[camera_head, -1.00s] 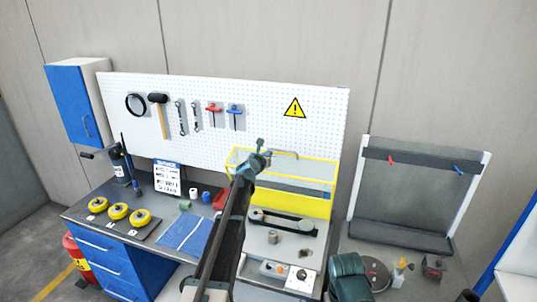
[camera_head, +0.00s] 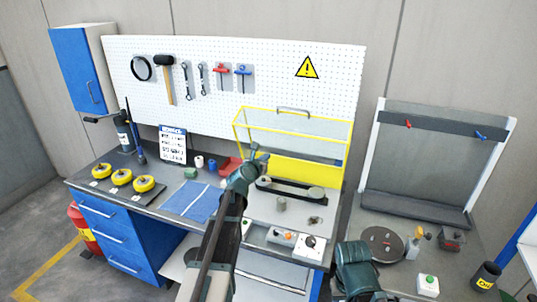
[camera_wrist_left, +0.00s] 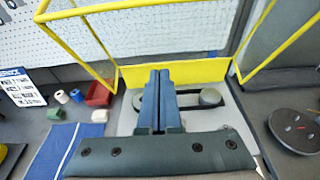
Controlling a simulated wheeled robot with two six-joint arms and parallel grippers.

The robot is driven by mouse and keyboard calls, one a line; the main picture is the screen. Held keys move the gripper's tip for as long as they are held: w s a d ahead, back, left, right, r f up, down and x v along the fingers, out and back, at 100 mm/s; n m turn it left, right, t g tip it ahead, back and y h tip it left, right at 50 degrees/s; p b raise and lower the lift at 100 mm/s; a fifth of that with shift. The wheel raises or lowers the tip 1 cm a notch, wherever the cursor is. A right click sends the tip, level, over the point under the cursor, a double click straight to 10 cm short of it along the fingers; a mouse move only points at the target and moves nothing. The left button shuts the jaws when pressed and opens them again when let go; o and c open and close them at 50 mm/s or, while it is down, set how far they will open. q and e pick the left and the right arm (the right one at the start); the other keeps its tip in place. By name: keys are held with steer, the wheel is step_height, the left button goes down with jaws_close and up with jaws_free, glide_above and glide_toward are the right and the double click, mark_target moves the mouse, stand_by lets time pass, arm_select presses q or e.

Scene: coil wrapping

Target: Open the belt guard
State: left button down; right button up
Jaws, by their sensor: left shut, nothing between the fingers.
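The belt guard (camera_head: 300,172) is a yellow frame with clear panes and a yellow lower panel, at the back of the bench. Its frame stands raised, with the grey bar handle (camera_head: 293,110) at the top. The belt and pulleys (camera_head: 290,190) lie uncovered below it. In the left wrist view the yellow panel (camera_wrist_left: 205,70) lies behind the belt (camera_wrist_left: 208,97), and frame bars rise on both sides. My left gripper (camera_head: 262,151) is shut and empty, in front of the guard and below the handle. Whether it touches the guard cannot be told.
A control box (camera_head: 296,241) with knobs sits at the bench's front edge. A blue mat (camera_head: 190,202), a red bin (camera_head: 230,165) and yellow rolls (camera_head: 121,177) are to the left. A round dark plate (camera_head: 382,243) is on the right-hand bench.

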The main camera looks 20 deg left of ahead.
arm_select(q)
steer(key=s+f+b, duration=0.4)
steer(key=f+b, duration=0.5)
steer(key=f, duration=0.1)
steer(key=shift+s, duration=0.25)
arm_select(e)
step_height(320, 180, down, 10)
arm_select(q)
steer(key=shift+f, duration=0.1)
arm_select(e)
steer(key=shift+f, duration=0.1)
